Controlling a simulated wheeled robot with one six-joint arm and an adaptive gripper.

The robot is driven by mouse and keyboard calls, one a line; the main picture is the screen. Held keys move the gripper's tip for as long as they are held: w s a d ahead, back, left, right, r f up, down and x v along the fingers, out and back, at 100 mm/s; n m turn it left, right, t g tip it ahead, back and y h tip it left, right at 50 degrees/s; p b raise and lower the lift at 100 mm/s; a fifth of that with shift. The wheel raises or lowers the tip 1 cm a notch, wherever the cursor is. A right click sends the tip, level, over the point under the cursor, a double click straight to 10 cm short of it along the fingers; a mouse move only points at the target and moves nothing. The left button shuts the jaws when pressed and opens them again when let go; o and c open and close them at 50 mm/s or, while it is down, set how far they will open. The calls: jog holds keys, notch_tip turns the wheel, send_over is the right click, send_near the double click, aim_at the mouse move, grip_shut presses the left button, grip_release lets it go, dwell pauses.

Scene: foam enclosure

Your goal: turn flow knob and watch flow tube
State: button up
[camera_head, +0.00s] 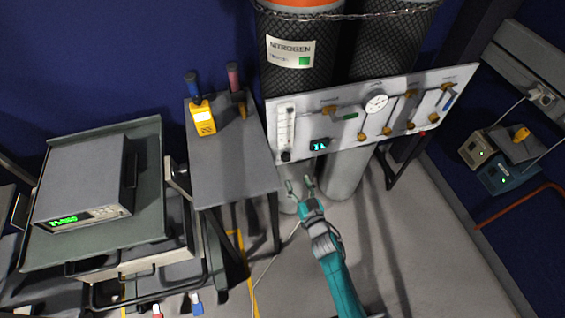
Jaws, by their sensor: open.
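The flow tube (285,128) is a clear upright tube at the left end of the pale valve panel (330,150). The dark flow knob (286,156) sits at its lower end. The level inside the tube is too small to read. My gripper (299,182) is open and empty, below and slightly right of the knob and apart from it. My teal arm reaches up to it from the bottom of the view.
A round gauge (376,103), valves and a small display (319,145) share the panel. Nitrogen cylinders (290,60) stand behind it. A grey table (235,165) with a yellow meter (203,118) stands close left. A cart (95,245) is farther left. Floor right of my arm is clear.

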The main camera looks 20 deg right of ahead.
aim_at(287, 160)
jog(key=w, duration=1)
jog(key=shift+w+a, duration=0.3)
jog(key=shift+a, duration=0.1)
grip_shut()
jog(key=shift+n, duration=0.3)
jog(key=n, duration=1)
jog(key=shift+r+n+g+h, duration=0.1)
jog(key=shift+n+g+h, duration=0.2)
